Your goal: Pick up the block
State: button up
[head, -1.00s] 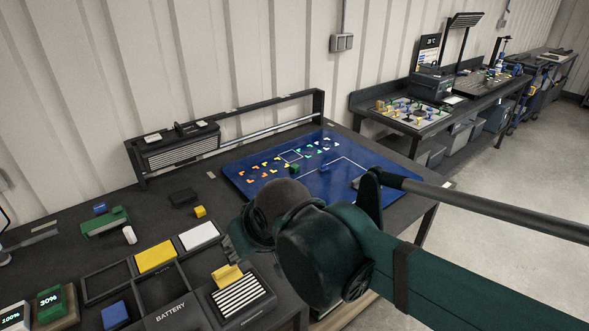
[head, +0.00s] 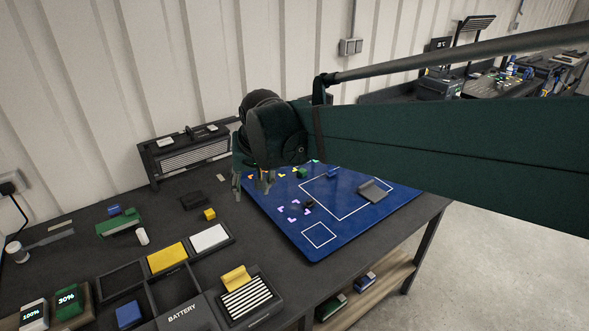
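My gripper (head: 253,184) hangs over the left edge of the blue mat, fingers pointing down and apart, with nothing visible between them. Several blocks could be the one named. A small yellow block (head: 209,214) is on the dark table, left of and nearer than my gripper. A green block (head: 302,174) and a small blue block (head: 334,174) are on the blue mat (head: 338,235), right of my gripper. A dark block (head: 309,204) is also on the mat. Part of the mat's far side is hidden by my arm.
A grey piece (head: 373,191) lies on the mat. Yellow (head: 167,258) and white (head: 209,238) pieces fill tray compartments in front. A yellow piece (head: 236,279) rests on a striped pad. A black rack (head: 188,150) stands behind.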

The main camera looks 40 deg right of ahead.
jog(key=w+d+m+g+p, duration=0.1)
jog(key=w+d+m+p, duration=0.2)
jog(key=w+d, duration=0.5)
jog(key=m+g+p, duration=0.4)
jog(key=m+p, duration=0.4)
send_over(300, 171)
jog(key=shift+y, duration=0.4)
jog(key=f, duration=1.5)
jog(key=shift+a+f, duration=0.2)
jog(key=shift+f, duration=0.2)
jog(key=shift+d+f, duration=0.2)
jog(key=shift+s, duration=0.1)
jog(key=shift+f, duration=0.1)
jog(key=shift+f, duration=1.25)
